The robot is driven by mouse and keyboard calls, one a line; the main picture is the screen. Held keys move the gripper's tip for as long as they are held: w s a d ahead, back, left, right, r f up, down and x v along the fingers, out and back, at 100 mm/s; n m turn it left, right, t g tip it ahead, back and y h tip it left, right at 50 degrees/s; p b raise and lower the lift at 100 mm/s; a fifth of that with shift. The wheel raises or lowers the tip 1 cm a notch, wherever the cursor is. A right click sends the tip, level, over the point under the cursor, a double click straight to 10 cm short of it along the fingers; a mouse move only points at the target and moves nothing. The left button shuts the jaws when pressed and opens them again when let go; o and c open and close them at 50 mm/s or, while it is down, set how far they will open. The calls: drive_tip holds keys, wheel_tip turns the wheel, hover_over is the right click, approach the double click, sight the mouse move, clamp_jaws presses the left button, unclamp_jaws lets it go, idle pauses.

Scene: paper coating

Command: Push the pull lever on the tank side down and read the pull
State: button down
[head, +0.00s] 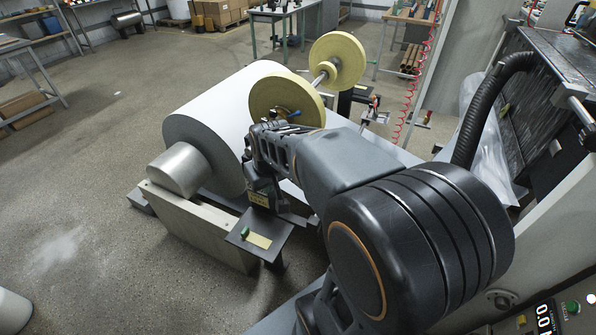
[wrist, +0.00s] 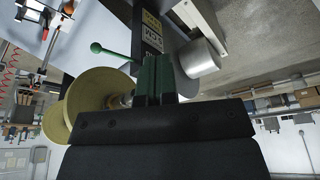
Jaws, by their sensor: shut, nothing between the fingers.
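In the wrist view a thin lever with a green ball end (wrist: 97,47) sticks out to the left of a dark labelled post (wrist: 150,28). My gripper (wrist: 155,60) is shut and empty, its two fingers side by side in front of the post. The lever's ball is to the left of the fingers and apart from them. In the head view my arm hides most of this place. A green knob (head: 245,232) shows there by a black plate with a yellow label; I cannot tell if it is the same lever.
A large white paper roll (head: 212,122) lies left of my arm in the head view. Two yellow discs on a shaft, one near (head: 275,98) and one far (head: 337,60), stand behind my wrist. A dark machine (head: 545,100) is at right. Open floor lies left.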

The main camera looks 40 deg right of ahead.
drive_tip(key=w+d+f+p, duration=0.1)
drive_tip(key=w+d+f, duration=0.2)
drive_tip(key=d, duration=0.5)
drive_tip(key=w+d+f+m+p, duration=0.1)
drive_tip(key=w+d+f+p, duration=0.1)
drive_tip(key=d, duration=0.7)
drive_tip(key=w+f, duration=0.1)
drive_tip(key=w, duration=0.1)
drive_tip(key=shift+w+f+m+g, duration=0.25)
drive_tip(key=shift+w+m+g, duration=0.05)
drive_tip(key=shift+w, duration=0.1)
drive_tip(key=shift+f, duration=0.1)
drive_tip(key=shift+b+x, duration=1.75)
drive_tip(key=shift+x, duration=1.65)
drive_tip(key=shift+d, duration=0.1)
